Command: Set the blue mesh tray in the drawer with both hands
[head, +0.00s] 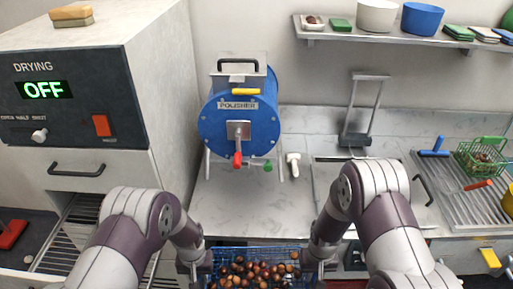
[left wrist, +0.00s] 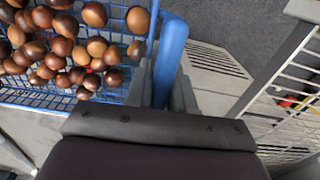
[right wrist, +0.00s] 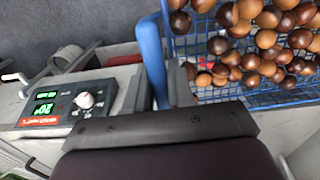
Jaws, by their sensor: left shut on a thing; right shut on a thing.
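The blue mesh tray (head: 262,249) hangs low at the front centre of the head view and holds many brown chestnuts (head: 254,272). My left gripper (head: 200,264) is shut on the tray's left end, on the blue handle bar (left wrist: 170,60) in the left wrist view. My right gripper (head: 313,264) is shut on the opposite end, on the blue handle bar (right wrist: 152,60) in the right wrist view. The open slatted drawer (head: 72,232) is below the dryer at the left, partly hidden by my left arm. Its wire rack (left wrist: 290,95) is right of the tray in the left wrist view.
The dryer (head: 75,100) reads OFF above the drawer. The blue polisher (head: 240,120) stands on the counter (head: 220,200) ahead. A scale-like device with a green display (right wrist: 60,105) is beside the tray in the right wrist view. Grey floor shows beneath the tray.

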